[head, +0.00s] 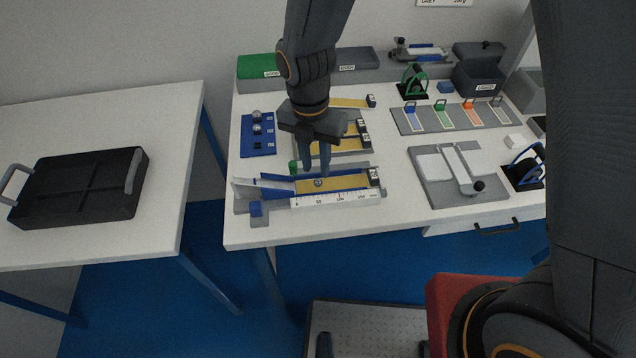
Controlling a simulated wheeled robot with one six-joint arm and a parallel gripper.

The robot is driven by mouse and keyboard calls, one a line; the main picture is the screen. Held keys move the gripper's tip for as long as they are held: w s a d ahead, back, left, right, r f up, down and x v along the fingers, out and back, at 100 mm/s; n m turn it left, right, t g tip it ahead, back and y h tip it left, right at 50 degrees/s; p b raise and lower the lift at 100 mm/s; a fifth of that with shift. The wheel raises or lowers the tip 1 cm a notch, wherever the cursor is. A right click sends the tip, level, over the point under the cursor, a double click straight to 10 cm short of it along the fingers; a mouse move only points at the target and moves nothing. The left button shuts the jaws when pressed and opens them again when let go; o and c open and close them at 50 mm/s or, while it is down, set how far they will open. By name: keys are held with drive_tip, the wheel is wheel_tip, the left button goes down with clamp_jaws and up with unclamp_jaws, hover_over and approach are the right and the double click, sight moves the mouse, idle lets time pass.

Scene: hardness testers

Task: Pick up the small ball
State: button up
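My gripper (316,171) points down just above and behind the ball. Its two fingers are apart with a gap between them, and nothing shows in the gap. Whether the fingertips reach down beside the ball cannot be told from this view. Two other metal balls, an upper one (257,115) and a lower one (257,129), sit on the blue holder (248,148) to the left.
More tan strips (350,102) lie behind my gripper. A grey panel with coloured strips (402,122) and a grey plate with a lever (430,190) are to the right. The table's front edge is close to the track.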

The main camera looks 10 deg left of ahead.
sight(317, 180)
drive_tip(key=shift+d+f+b, duration=0.2)
drive_tip(key=shift+f+b, duration=1.85)
drive_tip(key=shift+f, duration=0.35)
clamp_jaws()
